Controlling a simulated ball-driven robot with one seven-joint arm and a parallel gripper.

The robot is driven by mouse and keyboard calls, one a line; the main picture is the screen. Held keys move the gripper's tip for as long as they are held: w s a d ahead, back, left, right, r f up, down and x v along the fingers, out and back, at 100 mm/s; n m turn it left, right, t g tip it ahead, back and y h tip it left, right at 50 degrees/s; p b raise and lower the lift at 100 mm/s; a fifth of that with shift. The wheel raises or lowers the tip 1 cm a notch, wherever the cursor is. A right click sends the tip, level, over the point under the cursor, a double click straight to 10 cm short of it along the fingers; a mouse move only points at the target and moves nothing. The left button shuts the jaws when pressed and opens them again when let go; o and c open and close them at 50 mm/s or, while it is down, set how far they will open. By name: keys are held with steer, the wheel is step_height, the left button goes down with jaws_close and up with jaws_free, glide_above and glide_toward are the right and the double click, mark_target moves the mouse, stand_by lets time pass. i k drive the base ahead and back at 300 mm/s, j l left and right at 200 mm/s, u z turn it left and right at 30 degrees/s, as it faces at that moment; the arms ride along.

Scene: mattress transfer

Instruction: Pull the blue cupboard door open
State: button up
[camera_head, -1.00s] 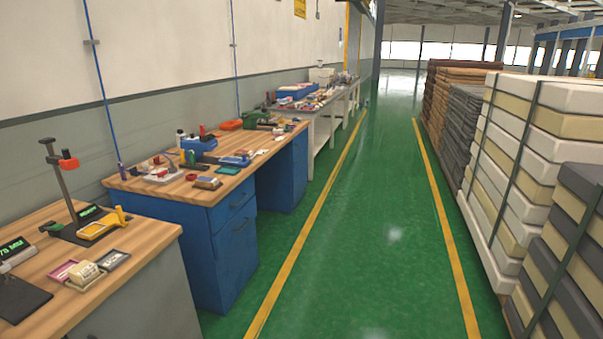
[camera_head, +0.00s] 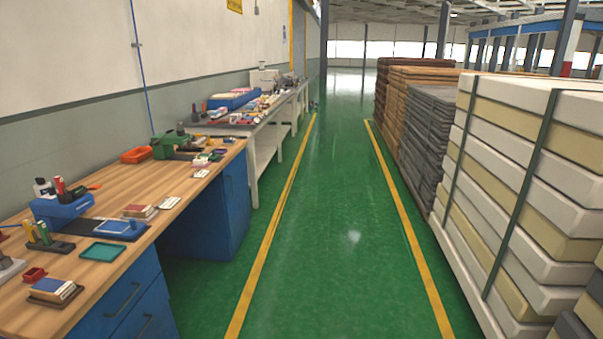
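The blue cupboard (camera_head: 118,300) is under the near wooden-topped workbench, at the lower left. Its front shows two dark handles, one above the other, and looks closed. The lower part of its front is cut off by the bottom edge of the picture. A second blue pedestal (camera_head: 236,198) stands under the far end of the same bench; no handle shows on the side I see. My gripper is not in view.
A green aisle floor (camera_head: 330,230) runs clear ahead between two yellow lines. Stacked mattresses (camera_head: 520,180) line the right side, with brown stacks (camera_head: 415,100) farther on. The wooden benchtop (camera_head: 110,200) carries small tools, trays and boxes. A grey-topped bench (camera_head: 262,125) stands beyond.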

mark_target(234, 176)
steer(key=i+u, duration=0.1)
steer(key=i, duration=0.55)
steer(key=i+l+u, duration=0.1)
steer(key=i, duration=0.5)
steer(key=i+l+u, duration=0.1)
steer(key=i, duration=0.55)
steer(key=i+u, duration=0.2)
steer(key=i, duration=1.8)
steer(key=i+j+z, duration=0.25)
steer(key=i, duration=0.25)
steer(key=i+j+z, duration=0.25)
steer(key=i, duration=0.25)
steer(key=l, duration=0.1)
